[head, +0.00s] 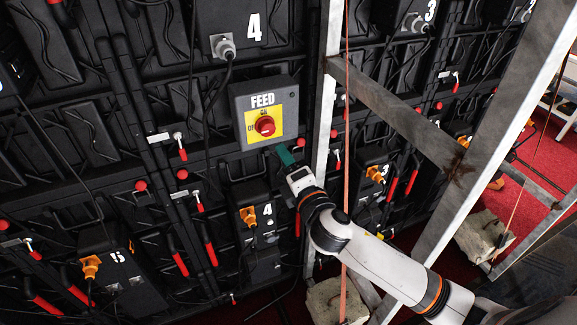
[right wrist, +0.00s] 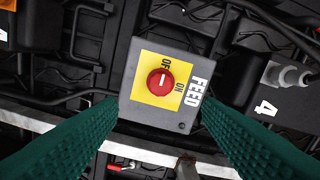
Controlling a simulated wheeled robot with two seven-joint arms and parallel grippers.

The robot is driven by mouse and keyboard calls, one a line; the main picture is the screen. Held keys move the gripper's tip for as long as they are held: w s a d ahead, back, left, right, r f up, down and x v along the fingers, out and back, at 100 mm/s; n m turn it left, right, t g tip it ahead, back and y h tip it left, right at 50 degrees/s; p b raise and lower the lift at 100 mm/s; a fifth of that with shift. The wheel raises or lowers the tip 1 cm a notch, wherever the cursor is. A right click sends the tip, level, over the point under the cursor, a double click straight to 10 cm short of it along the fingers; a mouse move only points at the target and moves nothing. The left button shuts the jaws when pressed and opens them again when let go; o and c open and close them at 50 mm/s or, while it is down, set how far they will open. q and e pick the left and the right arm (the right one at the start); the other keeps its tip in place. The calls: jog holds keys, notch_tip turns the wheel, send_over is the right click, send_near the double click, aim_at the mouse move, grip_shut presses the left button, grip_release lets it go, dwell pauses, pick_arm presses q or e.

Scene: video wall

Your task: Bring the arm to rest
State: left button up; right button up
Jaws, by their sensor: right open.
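A grey FEED switch box (head: 240,103) with a yellow plate and a red round knob (head: 264,126) is mounted on the back of the video wall. My right gripper (head: 284,155) is just below and to the right of the box in the head view, apart from the knob. In the right wrist view, the box (right wrist: 130,104) and knob (right wrist: 160,82) show beyond my two green fingers (right wrist: 160,108), which are spread wide with nothing between them. My left gripper is not in view.
A metal upright (head: 324,130) and an orange strap (head: 347,180) stand close to my right arm. A diagonal metal beam (head: 400,118) crosses behind the arm. Concrete blocks (head: 335,300) sit on the red floor. Black cables and plugs (head: 223,47) hang on the wall panels.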

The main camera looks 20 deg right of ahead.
dwell(0.4)
jog(key=d+f+m+g+h+b, duration=0.1)
jog(key=d+f+m+g, duration=0.1)
jog(key=f, duration=0.8)
jog(key=d+f+m+g, duration=0.2)
jog(key=f, duration=0.8)
jog(key=s+d+f+m+g, duration=0.1)
jog(key=s+f+m+g, duration=0.1)
jog(key=s+f, duration=0.35)
jog(key=s+d+f+m+g+b, duration=0.1)
jog(key=s+f+m, duration=0.1)
jog(key=f, duration=0.7)
jog(key=s+d+f+m+g, duration=0.1)
jog(key=s+f+m+g, duration=0.15)
jog(key=f, duration=0.55)
jog(key=s+f+m+g, duration=0.3)
jog(key=s+f, duration=1)
jog(key=s, duration=0.2)
jog(key=s+a+f+m+g+b, duration=0.1)
jog(key=s+f, duration=0.3)
jog(key=s, duration=0.7)
jog(key=s+a+f+m+g, duration=0.2)
jog(key=s+f+m+g, duration=0.1)
jog(key=s, duration=0.8)
jog(key=shift+s+a+f+m+b, duration=0.2)
jog(key=shift+s+f+m+b, duration=0.2)
jog(key=shift+f+m, duration=0.4)
jog(key=shift+r+g, duration=0.1)
jog(key=shift+g, duration=0.15)
